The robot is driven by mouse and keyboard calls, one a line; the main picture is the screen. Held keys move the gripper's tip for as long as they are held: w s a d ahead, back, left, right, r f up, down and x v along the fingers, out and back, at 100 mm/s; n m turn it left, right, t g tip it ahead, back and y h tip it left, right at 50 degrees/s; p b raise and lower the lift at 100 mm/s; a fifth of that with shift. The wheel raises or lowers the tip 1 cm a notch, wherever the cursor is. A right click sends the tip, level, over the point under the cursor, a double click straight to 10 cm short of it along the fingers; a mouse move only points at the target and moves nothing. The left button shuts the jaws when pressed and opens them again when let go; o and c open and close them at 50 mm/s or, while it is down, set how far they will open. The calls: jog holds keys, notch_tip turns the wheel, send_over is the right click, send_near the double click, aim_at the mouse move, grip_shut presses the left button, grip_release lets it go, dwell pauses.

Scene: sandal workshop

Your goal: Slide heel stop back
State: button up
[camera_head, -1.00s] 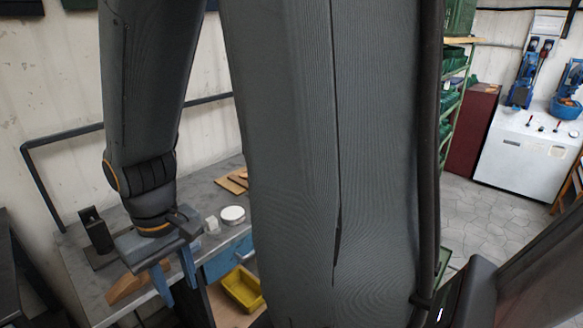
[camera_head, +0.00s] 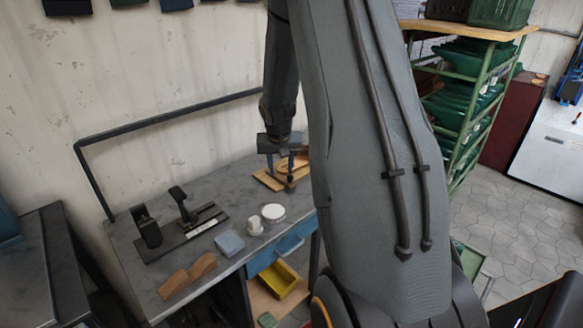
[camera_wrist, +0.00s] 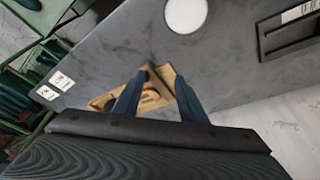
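A black measuring jig (camera_head: 184,236) with a pale scale strip lies on the workbench at the left. A dark upright block (camera_head: 147,227) stands at its left end and a black upright with a knob (camera_head: 182,203) stands near its middle. I cannot tell which is the heel stop. Part of the jig (camera_wrist: 270,42) shows at the right of the wrist view. My gripper (camera_head: 281,178) is well to the right of the jig, fingers pointing down over wooden pieces (camera_head: 267,179). In the wrist view the fingers (camera_wrist: 160,88) are apart, with wooden pieces (camera_wrist: 152,100) below; no grip shows.
The grey workbench (camera_head: 215,190) also holds a white round lid (camera_head: 273,212), a small white item (camera_head: 254,226), a blue-grey block (camera_head: 229,243) and a brown wooden block (camera_head: 187,276). A yellow bin (camera_head: 277,280) sits below. A dark rail (camera_head: 170,122) runs behind.

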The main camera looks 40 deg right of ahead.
send_near(290, 178)
jog(key=shift+m, duration=0.4)
jog(key=shift+w+d+p+x, duration=0.15)
jog(key=shift+p+x, duration=0.4)
jog(key=shift+x, duration=1.55)
jog(key=shift+w+d+p+x, duration=0.15)
jog(key=shift+p+x, duration=0.35)
jog(key=shift+x, duration=1.65)
jog(key=shift+a+r, duration=0.1)
jog(key=shift+r, duration=0.05)
grip_shut()
